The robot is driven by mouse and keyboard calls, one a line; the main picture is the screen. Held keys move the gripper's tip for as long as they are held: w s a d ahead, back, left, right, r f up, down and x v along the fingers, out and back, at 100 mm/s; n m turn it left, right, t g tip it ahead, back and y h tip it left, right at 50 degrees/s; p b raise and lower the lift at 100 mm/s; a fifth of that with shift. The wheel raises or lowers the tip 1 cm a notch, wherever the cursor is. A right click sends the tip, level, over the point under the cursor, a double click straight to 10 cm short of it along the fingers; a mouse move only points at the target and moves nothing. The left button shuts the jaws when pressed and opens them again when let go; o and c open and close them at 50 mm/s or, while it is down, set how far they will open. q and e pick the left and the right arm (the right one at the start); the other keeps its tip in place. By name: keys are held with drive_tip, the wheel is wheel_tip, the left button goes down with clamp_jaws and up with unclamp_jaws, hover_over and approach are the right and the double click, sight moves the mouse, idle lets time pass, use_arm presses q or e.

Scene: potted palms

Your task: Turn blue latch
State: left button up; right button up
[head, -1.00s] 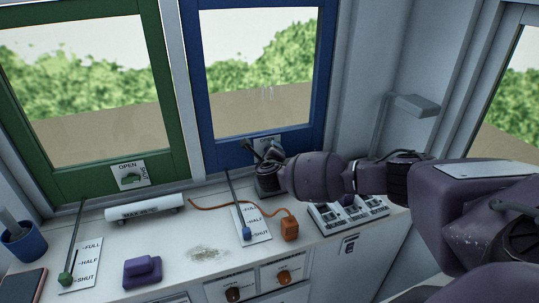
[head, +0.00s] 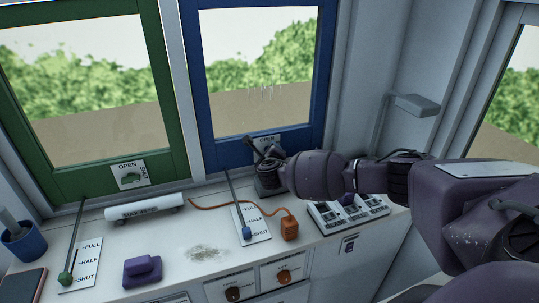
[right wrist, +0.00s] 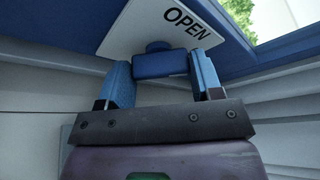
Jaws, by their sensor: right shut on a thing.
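The blue latch (right wrist: 160,64) is a small blue bar on a round boss, over a white plate (right wrist: 165,28) marked OPEN. The plate is on the lower rail of the blue window frame (head: 231,152). My right gripper (head: 262,150) is at this plate in the head view and hides the latch there. In the right wrist view its two blue fingers stand on either side of the latch bar and are shut on it. The bar lies roughly level across that picture. My left gripper is in no view.
A green window (head: 63,185) with its own green latch (head: 130,177) is at left. On the counter below are a blue-knobbed lever (head: 247,233), an orange block with a cord (head: 289,229), a white switch box (head: 335,220) and a purple block (head: 142,270).

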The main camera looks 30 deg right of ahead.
drive_tip(key=m+y, duration=0.1)
drive_tip(key=m, duration=0.1)
drive_tip(key=m+y, duration=0.3)
drive_tip(key=m, duration=0.1)
drive_tip(key=shift+d+r+m+y, duration=0.15)
drive_tip(key=shift+d+m+y, duration=0.15)
drive_tip(key=shift+m, duration=0.1)
idle(0.8)
drive_tip(key=o, duration=0.6)
drive_tip(key=shift+o, duration=0.2)
drive_tip(key=shift+s, duration=0.1)
drive_tip(key=v, duration=1)
drive_tip(key=shift+s+b, duration=0.35)
drive_tip(key=shift+s, duration=0.05)
drive_tip(key=shift+a+r, duration=0.1)
drive_tip(key=shift+r, duration=0.05)
